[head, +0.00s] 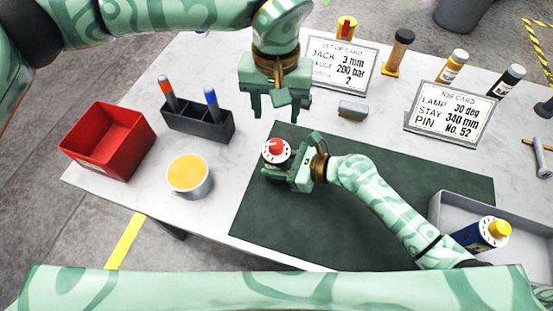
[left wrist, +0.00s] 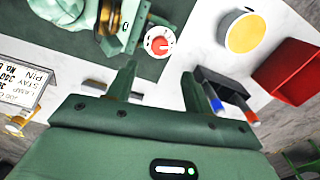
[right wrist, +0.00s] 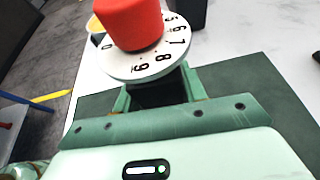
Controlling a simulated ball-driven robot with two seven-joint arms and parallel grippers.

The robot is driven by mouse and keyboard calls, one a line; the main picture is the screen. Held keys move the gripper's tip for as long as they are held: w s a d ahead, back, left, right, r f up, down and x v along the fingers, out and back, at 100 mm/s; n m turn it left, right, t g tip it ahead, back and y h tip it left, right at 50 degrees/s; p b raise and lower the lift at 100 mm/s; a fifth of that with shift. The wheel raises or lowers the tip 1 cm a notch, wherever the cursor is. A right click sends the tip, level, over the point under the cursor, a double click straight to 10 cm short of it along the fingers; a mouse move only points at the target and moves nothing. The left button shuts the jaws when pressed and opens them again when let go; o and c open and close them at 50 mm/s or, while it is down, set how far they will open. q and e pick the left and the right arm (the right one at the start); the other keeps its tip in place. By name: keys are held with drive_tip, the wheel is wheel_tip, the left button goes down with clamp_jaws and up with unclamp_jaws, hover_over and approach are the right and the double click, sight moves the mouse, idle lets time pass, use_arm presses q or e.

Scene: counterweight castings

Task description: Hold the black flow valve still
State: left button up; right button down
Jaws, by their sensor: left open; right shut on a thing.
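The flow valve has a white numbered dial with a red knob (head: 275,146) on top, over a dark body (right wrist: 160,95) that shows between the fingers in the right wrist view. It is at the left part of the dark green mat (head: 345,215). My right gripper (head: 281,174) is shut on the valve's body from the right, and the dial is clear above the fingers. My left gripper (head: 277,107) is open and empty, pointing down behind the valve and apart from it. The dial also shows beyond the left fingers in the left wrist view (left wrist: 150,45). The valve's underside is hidden.
A red bin (head: 108,141), a yellow-topped tin (head: 188,176) and a black pen holder (head: 198,122) stand left. A small grey block (head: 352,110) and two cards, one a job card (head: 456,110), are behind the mat. A grey tray (head: 440,213) with a blue bottle (head: 480,235) is at right.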

sight(276, 143)
use_arm(q)
wheel_tip(276, 143, down, 10)
drive_tip(key=n, duration=0.3)
drive_tip(key=shift+f+n, duration=0.2)
drive_tip(key=shift+n, duration=0.1)
drive_tip(key=c, duration=1)
